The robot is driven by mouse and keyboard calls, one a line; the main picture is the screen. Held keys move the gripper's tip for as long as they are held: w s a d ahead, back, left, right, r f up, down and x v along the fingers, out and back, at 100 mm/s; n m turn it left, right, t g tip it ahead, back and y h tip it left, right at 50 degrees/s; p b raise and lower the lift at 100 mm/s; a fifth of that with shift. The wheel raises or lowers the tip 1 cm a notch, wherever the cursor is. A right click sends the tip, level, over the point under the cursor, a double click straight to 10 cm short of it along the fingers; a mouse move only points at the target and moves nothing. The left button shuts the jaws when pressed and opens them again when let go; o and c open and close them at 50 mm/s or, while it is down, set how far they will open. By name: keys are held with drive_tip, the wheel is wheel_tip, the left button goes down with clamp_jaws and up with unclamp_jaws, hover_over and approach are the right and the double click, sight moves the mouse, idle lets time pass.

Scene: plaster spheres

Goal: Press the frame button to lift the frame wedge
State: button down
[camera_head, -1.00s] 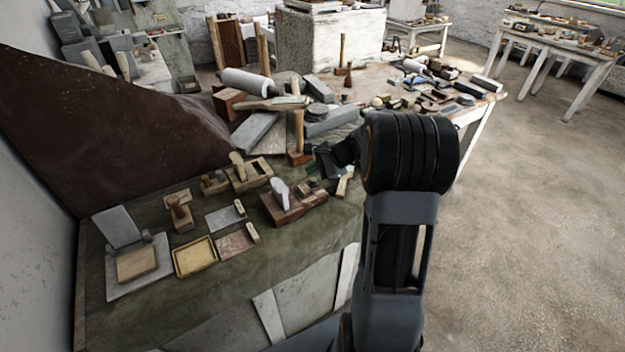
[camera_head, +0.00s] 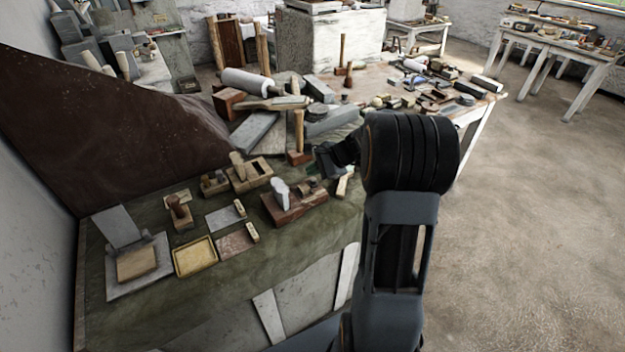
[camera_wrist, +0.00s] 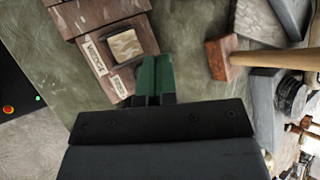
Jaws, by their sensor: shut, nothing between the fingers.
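A reddish-brown wooden block (camera_head: 296,208) lies on the green-covered bench, with a pale rounded upright piece (camera_head: 280,193) at its left; I cannot tell whether that piece is the frame wedge. In the wrist view, a dark wooden part (camera_wrist: 92,50) carries a square pale-topped button (camera_wrist: 125,45) and two small paper labels (camera_wrist: 103,65) with lettering hard to read. My gripper (camera_wrist: 156,66) is shut and empty, its green fingers just right of and below the button in the picture. I cannot tell its height above the block. In the head view my gripper (camera_head: 324,166) is small and dark at the block's right end.
A wooden mallet (camera_head: 299,150) with an upright handle stands close behind; its head also shows in the wrist view (camera_wrist: 219,58). Grey stone blocks (camera_head: 255,130) crowd the bench behind it. A yellow tray (camera_head: 194,257) and small wooden tools lie to the left.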

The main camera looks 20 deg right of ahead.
drive_tip(key=shift+f, duration=0.2)
drive_tip(key=shift+f+b, duration=0.2)
drive_tip(key=shift+b, duration=0.15)
